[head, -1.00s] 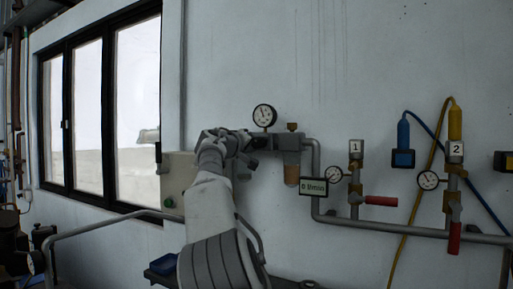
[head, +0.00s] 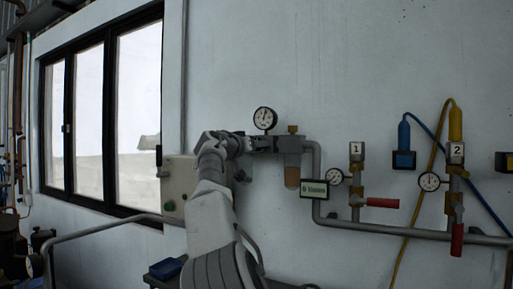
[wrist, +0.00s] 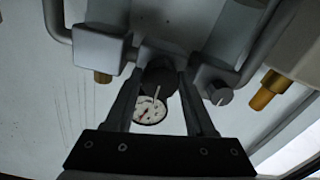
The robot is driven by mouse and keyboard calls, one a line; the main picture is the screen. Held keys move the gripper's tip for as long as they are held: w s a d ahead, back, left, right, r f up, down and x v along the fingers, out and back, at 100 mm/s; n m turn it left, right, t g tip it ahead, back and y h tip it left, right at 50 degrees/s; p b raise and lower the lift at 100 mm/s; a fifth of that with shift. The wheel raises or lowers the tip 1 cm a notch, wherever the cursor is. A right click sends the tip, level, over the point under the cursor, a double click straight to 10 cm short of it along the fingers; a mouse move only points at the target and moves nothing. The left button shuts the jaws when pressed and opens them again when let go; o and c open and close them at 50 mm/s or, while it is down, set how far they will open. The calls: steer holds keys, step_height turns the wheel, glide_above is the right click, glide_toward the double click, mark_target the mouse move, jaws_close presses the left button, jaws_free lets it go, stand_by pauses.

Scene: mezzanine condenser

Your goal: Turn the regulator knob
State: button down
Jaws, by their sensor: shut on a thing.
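The dark round regulator knob (wrist: 158,78) sits between the two fingers of my gripper (wrist: 159,86) in the wrist view. The fingers are shut on its sides. In the head view my gripper (head: 249,144) reaches the left end of the grey regulator body (head: 289,144), and the knob is mostly hidden there. The white round pressure gauge (head: 265,119) stands above the regulator with its needle near upright. It also shows in the wrist view (wrist: 150,110) beyond the knob, partly between the fingers.
A filter bowl (head: 292,177) hangs under the regulator, next to a small display (head: 314,189). Grey pipe (head: 400,231) runs right to red-handled valves (head: 382,203) with gauges. A control box (head: 180,185) is left of my arm, and a rail (head: 100,232) crosses the lower left.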

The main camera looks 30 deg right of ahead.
steer(key=shift+f, duration=0.1)
stand_by(0.3)
steer(key=shift+c, duration=1.3)
jaws_free()
steer(key=b+v, duration=0.7)
steer(key=v, duration=1)
steer(key=shift+s, duration=0.2)
steer(key=shift+a, duration=0.15)
